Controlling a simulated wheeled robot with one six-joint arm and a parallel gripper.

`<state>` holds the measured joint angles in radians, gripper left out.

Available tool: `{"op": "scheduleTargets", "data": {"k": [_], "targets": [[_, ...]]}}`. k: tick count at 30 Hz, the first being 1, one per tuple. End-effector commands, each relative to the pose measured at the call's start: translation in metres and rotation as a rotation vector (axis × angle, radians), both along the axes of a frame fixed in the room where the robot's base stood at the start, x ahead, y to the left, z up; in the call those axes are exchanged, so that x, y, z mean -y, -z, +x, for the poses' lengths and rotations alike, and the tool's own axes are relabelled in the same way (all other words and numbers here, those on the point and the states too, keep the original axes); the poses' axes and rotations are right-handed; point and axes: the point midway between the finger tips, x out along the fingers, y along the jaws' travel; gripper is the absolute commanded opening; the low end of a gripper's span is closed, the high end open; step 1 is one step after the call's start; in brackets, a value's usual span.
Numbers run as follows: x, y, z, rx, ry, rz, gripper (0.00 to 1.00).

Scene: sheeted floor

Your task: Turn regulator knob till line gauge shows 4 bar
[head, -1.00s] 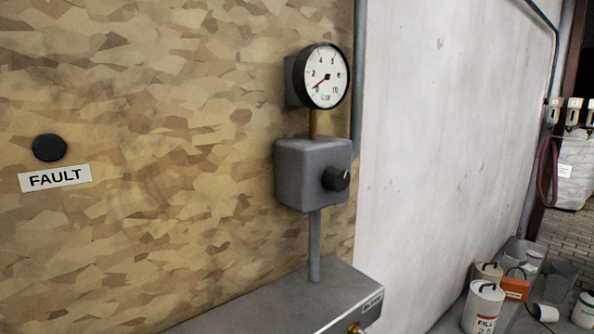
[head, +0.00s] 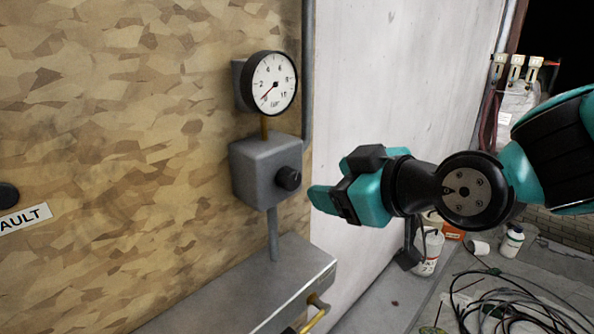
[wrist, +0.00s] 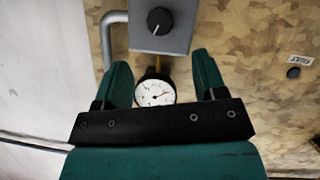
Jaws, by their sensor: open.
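The regulator knob (head: 288,178) is black and round, on the front of a grey box (head: 258,172) on the wooden wall. It also shows in the wrist view (wrist: 160,21), with a white pointer line. The round line gauge (head: 273,82) is above the box, with a white face and a red needle near the low end, about 0 to 1. The gauge shows upside down in the wrist view (wrist: 155,93), between the fingers. My gripper (head: 325,197) is open and empty, to the right of the knob and apart from it. Its two teal fingers (wrist: 164,75) show in the wrist view.
A grey ledge (head: 240,290) with a brass fitting is below the box. A vertical pipe (head: 308,75) runs beside the gauge. A black button (head: 8,195) with a FAULT label is at left. Buckets (head: 428,250) and coiled cables (head: 520,305) lie at lower right.

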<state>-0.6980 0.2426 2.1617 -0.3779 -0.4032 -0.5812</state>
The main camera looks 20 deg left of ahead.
Motion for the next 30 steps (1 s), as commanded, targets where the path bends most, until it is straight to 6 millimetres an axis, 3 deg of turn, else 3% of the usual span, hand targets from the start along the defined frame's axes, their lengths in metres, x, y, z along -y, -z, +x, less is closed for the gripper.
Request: {"op": "scheduleTargets", "data": {"k": [6,12,18,27,30], "targets": [[-0.04,0.016,0.021,-0.003,-0.002,-0.002,0.65],[-0.067,0.028,0.036,-0.002,0.0,-0.001,0.65],[-0.079,0.036,0.043,-0.002,0.001,-0.001,0.65],[-0.08,0.037,0.044,-0.001,0.002,0.001,0.65],[-0.08,0.037,0.044,-0.001,0.002,0.001,0.42]]}}
